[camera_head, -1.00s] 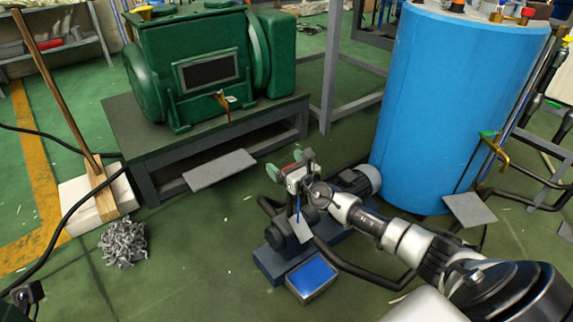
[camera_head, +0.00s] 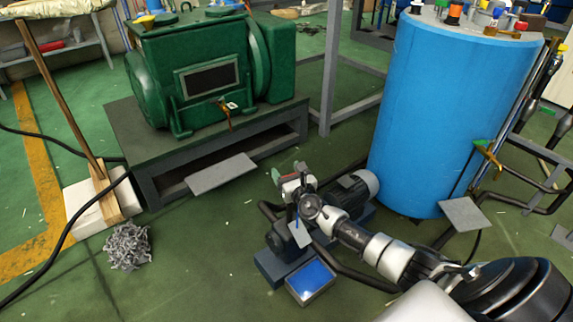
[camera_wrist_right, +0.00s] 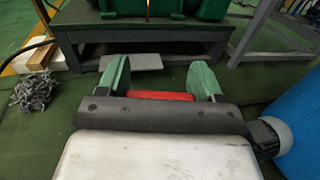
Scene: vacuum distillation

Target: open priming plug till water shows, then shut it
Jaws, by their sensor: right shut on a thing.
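The pump (camera_head: 283,240) is a dark grey unit with a motor (camera_head: 355,188) on a low base on the green floor. My right arm reaches over it from the lower right. My right gripper (camera_head: 289,172) is above the pump, its green-tipped fingers shut on a small red part, seemingly the priming plug. In the right wrist view the red part (camera_wrist_right: 161,96) lies between the two fingers (camera_wrist_right: 160,78). The plug's body and opening are hidden by the gripper and wrist. I see no water at the plug. My left gripper is not in view.
A tray with a blue inside (camera_head: 310,282) sits before the pump. A tall blue tank (camera_head: 440,120) stands right, a green machine (camera_head: 200,70) on a grey stand behind left. Black hoses run around the pump. A scrap pile (camera_head: 127,246) lies left. Front-left floor is clear.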

